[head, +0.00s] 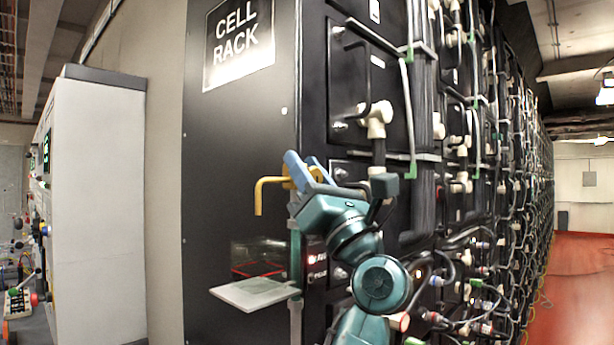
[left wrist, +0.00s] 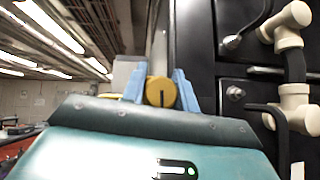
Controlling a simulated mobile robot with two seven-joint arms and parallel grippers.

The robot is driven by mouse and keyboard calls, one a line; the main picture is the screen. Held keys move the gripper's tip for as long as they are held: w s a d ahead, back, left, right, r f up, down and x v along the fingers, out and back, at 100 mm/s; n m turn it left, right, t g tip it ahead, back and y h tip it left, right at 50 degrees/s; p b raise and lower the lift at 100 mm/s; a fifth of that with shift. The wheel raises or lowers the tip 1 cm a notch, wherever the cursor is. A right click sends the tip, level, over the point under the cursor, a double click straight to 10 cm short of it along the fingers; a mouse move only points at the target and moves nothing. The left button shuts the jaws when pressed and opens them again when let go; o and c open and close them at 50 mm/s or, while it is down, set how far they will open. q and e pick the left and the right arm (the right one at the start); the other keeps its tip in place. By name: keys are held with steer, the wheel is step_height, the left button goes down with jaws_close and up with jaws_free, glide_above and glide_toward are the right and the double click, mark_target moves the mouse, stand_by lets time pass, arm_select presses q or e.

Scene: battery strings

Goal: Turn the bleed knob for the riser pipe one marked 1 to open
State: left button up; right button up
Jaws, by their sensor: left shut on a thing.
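My left gripper (head: 303,168) is at the front corner of the cell rack, its blue fingers shut on a yellow knob (left wrist: 161,93). In the left wrist view the knob's round face sits between both fingers (left wrist: 160,86), with a dark line standing near upright on it. A yellow bent spout (head: 264,193) reaches left from the knob and turns down. A grey-green upright pipe (head: 296,262) runs below the gripper. I cannot read a number on it. The fingers and wrist hide much of the knob in the head view. My right gripper is not in view.
The black cell rack (head: 235,140) carries a CELL RACK sign (head: 238,42). A pale plate (head: 255,292) juts out below the spout. Cream fittings (head: 376,117) and hanging cables crowd the rack's right face. A white cabinet (head: 97,200) stands left; red floor (head: 572,285) is clear at right.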

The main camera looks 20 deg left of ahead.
arm_select(q)
steer(key=n+g+y+b, duration=0.1)
steer(key=n+g+y, duration=0.1)
steer(key=n+g, duration=0.2)
steer(key=shift+n+g+b, duration=0.4)
steer(key=shift+n, duration=0.2)
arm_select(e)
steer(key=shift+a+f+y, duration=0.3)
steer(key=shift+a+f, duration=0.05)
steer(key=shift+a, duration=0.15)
arm_select(q)
steer(key=o, duration=1)
steer(key=shift+s, duration=0.1)
steer(key=shift+c, duration=0.2)
